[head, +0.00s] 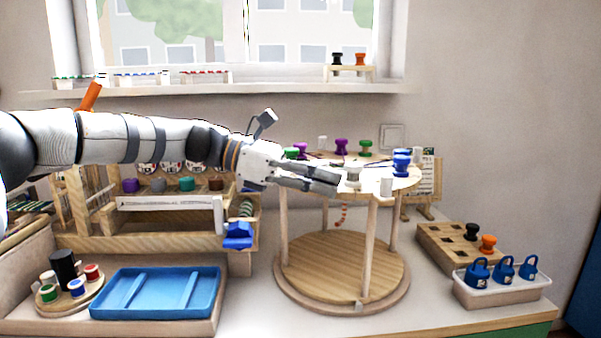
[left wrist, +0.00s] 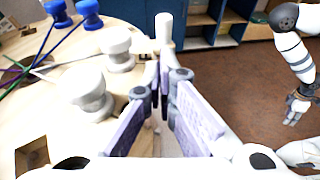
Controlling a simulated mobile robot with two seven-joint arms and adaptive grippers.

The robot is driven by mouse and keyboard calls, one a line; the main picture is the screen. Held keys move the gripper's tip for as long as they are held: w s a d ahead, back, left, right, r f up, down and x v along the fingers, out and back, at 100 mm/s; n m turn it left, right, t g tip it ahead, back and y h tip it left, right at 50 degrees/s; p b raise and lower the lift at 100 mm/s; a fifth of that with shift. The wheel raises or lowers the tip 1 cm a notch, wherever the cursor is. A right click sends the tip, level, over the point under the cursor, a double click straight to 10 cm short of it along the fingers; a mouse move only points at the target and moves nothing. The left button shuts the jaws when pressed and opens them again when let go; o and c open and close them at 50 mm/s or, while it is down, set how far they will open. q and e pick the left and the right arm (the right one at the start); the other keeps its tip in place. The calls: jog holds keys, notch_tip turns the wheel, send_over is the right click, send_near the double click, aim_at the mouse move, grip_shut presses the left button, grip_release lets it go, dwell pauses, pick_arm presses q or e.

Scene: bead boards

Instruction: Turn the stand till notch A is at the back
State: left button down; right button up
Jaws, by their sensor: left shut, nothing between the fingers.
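The stand is a round two-level wooden turntable with a lower disc (head: 340,262), posts and a round top (head: 405,184). The top carries white, purple, green and blue knobs, with cords across it. No letter A is readable; a small pale mark (head: 358,304) shows at the base's front edge. My left gripper (head: 338,184) is shut and empty at the top's front edge, close to a white knob (head: 352,173) and a white peg (head: 386,187). In the left wrist view its fingers (left wrist: 164,88) point toward the peg (left wrist: 164,28). My right gripper (left wrist: 298,106) shows small in the left wrist view, away from the stand.
A blue tray (head: 157,292) and a round spool holder (head: 72,292) lie at the left front. A wooden rack (head: 160,235) stands behind them. At right are a block with holes (head: 440,240) and a white bin (head: 503,292) with blue padlock-shaped pieces.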

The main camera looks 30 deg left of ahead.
pick_arm(q)
jog(key=x, duration=0.2)
jog(key=r+x, duration=0.1)
jog(key=x, duration=0.2)
jog(key=shift+w+d+r, duration=0.1)
jog(key=shift+w+d, duration=0.05)
jog(key=shift+d, duration=0.15)
pick_arm(e)
jog(key=shift+s+f, duration=0.25)
jog(key=shift+f, duration=0.05)
pick_arm(q)
jog(key=shift+w, duration=0.1)
